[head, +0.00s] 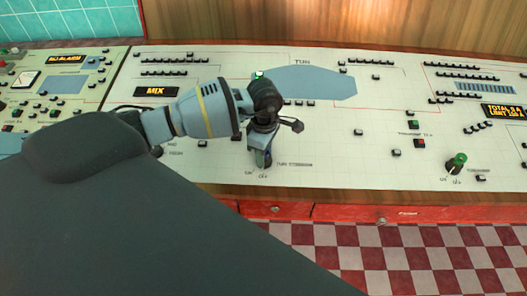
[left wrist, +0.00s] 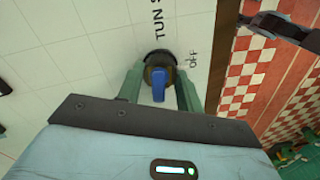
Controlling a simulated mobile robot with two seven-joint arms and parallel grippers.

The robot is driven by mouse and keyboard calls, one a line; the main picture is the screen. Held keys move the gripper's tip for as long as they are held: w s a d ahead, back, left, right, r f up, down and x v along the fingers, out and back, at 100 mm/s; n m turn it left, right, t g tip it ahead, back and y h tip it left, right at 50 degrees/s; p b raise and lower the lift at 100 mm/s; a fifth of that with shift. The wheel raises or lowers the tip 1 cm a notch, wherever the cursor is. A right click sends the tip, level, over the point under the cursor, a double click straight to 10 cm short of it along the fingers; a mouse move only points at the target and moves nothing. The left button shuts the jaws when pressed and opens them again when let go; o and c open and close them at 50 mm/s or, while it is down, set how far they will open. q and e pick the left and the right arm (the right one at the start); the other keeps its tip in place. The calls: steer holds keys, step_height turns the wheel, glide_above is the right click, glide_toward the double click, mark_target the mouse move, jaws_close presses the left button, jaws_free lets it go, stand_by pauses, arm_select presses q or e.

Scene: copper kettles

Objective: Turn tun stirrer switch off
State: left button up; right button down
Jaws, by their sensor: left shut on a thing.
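The tun stirrer switch (left wrist: 158,84) is a round dark knob with a blue grip on the white panel, in the left wrist view. The words "TUN" and "OFF" are printed beside it. My left gripper (left wrist: 159,92) is shut on the knob, with one green finger on each side. In the head view my left gripper (head: 264,160) reaches down to the panel beside the "TUN STIRRER" label and hides most of the switch. I cannot tell the knob's exact setting.
The white control panel (head: 340,150) carries rows of small black buttons and lit displays. Another green switch (head: 456,162) stands at its right. Red drawers (head: 350,213) lie below its front edge, above a red and white checkered floor (head: 400,262).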

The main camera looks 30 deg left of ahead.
arm_select(q)
steer(key=shift+n, duration=0.6)
stand_by(0.3)
steer(key=o, duration=1)
steer(key=shift+r, duration=0.1)
step_height(320, 180, up, 8)
steer(key=shift+f, duration=0.15)
